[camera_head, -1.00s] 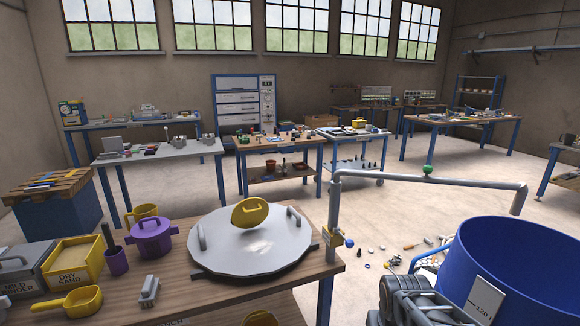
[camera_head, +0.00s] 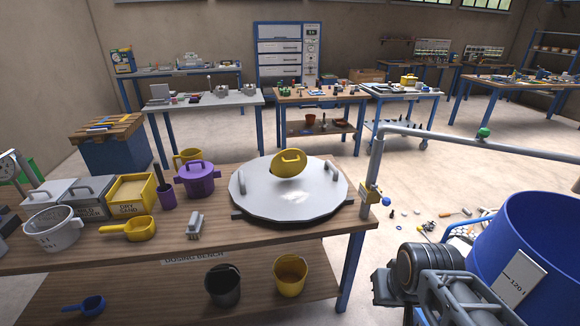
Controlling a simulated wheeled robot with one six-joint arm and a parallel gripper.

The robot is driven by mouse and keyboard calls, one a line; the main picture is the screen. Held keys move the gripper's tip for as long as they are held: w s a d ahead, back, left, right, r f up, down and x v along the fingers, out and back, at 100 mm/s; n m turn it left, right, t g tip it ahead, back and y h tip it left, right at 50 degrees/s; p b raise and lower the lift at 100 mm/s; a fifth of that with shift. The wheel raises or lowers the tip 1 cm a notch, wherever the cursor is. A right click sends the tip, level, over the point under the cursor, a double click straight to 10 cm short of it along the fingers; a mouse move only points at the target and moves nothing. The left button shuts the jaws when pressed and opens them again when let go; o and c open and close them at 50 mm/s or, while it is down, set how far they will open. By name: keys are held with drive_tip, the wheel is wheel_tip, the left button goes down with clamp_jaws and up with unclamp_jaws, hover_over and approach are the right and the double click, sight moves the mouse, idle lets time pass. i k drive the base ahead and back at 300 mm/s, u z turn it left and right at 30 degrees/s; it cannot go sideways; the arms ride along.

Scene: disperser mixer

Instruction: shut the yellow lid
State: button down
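The yellow lid (camera_head: 286,170) is a small round flap with a yellow handle on its face. It stands tilted up, open, on a large pale round cover (camera_head: 300,203). The opening beneath it is mostly hidden behind the flap. The cover lies on a wooden dosing bench (camera_head: 150,235) and has a grey handle at each side. My gripper's fingers do not show in this view. Grey jointed parts at the lower right may be my arm, well apart from the lid.
A grey pipe (camera_head: 450,137) rises by the bench's right end. A blue drum (camera_head: 525,235) stands at the right.

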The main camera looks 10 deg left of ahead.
sight(290, 167)
drive_tip(key=u, duration=0.25)
drive_tip(key=k, duration=0.3)
drive_tip(key=u, duration=1.25)
drive_tip(key=i, duration=1.3)
drive_tip(key=z, duration=0.7)
